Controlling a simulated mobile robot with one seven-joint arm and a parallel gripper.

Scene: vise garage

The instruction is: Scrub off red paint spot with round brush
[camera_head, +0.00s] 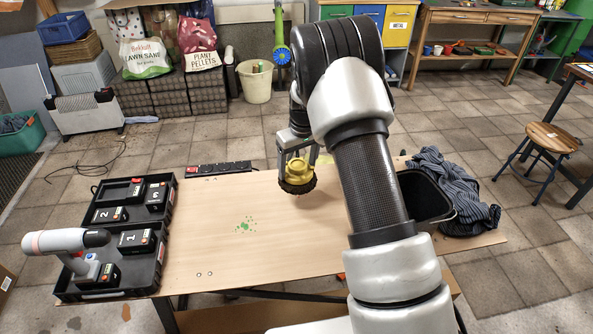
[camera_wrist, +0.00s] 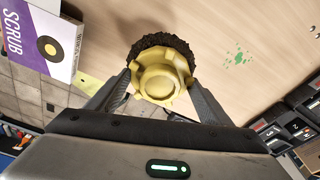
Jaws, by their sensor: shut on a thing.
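My gripper (camera_head: 295,152) is shut on the yellow round brush (camera_head: 298,172), with dark brown bristles pointing down. The brush is at the back middle of the wooden workbench (camera_head: 215,270); whether the bristles touch the wood cannot be told. In the wrist view the gripper fingers (camera_wrist: 158,92) grip the yellow hub of the brush (camera_wrist: 163,75) from both sides. A green paint spot (camera_head: 244,225) lies on the bench to the left of the brush and nearer the front; it also shows in the wrist view (camera_wrist: 238,58). No red paint spot can be made out; my arm hides part of the bench.
A black tray (camera_head: 110,285) with numbered battery packs and a drill (camera_head: 70,241) is at the bench's left. A power strip (camera_head: 220,169) lies along the back edge. A black bin (camera_head: 425,195) with a striped cloth (camera_head: 450,190) is at the right. A "SCRUB" box (camera_wrist: 40,38) stands near the brush.

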